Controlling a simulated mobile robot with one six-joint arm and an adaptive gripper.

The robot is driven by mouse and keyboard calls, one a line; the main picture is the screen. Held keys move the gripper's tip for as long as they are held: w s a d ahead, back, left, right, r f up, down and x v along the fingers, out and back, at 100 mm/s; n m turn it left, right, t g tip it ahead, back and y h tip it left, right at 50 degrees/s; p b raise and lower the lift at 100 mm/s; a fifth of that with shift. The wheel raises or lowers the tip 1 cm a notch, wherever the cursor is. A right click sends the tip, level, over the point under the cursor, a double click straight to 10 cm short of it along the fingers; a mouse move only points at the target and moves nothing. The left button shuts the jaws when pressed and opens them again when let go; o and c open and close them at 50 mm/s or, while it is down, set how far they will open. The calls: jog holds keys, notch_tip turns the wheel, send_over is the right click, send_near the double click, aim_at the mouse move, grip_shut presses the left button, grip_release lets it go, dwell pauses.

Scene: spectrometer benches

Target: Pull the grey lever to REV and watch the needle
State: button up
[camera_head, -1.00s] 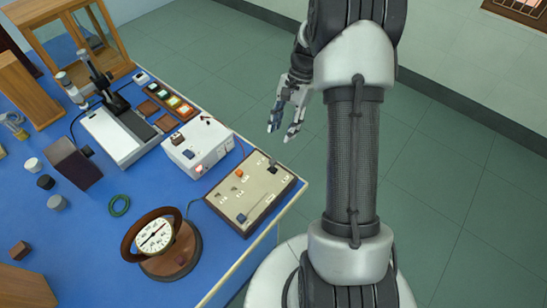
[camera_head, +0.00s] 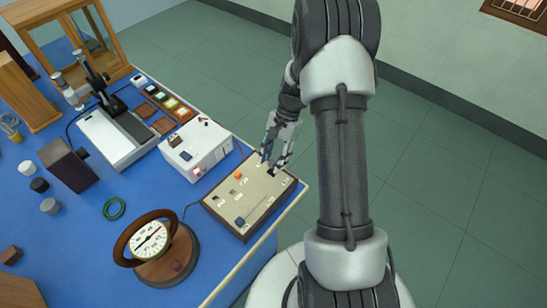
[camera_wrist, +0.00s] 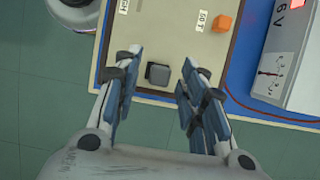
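The cream switch board (camera_head: 257,201) lies at the bench's right edge, its small labels mostly unreadable. A dark grey lever (camera_wrist: 159,75) stands at one end of the board. In the wrist view it lies between the spread fingers of my gripper (camera_wrist: 160,68), with gaps on both sides. In the head view my gripper (camera_head: 273,164) hangs over that end and partly hides the lever. I cannot read REV. The round dial (camera_head: 150,240) with its needle stands in a brown ring on a wooden base; its needle lies slanted across the white face.
An orange knob (camera_head: 238,175) and a dark blue-grey knob (camera_head: 240,221) sit elsewhere on the board. A white box (camera_head: 197,150) stands close beside it. A green ring (camera_head: 115,208) lies on the blue bench (camera_head: 90,235). Open floor (camera_head: 420,175) lies to the right.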

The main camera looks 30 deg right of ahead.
grip_shut()
jog(key=shift+d, duration=0.1)
dwell(0.3)
jog(key=s+t+b, duration=0.1)
jog(key=b, duration=0.1)
jog(key=t+y+b, duration=0.1)
jog(key=b, duration=0.1)
jog(key=s+d+f+t+b, duration=0.1)
jog(key=b, duration=0.1)
jog(key=shift+s+n+t, duration=0.3)
jog(key=shift+n+t, duration=0.1)
jog(key=t+y+b, duration=0.1)
jog(key=b, duration=0.2)
jog(key=shift+s+d, duration=0.1)
jog(key=shift+s, duration=0.3)
jog(key=shift+o, duration=0.3)
grip_release()
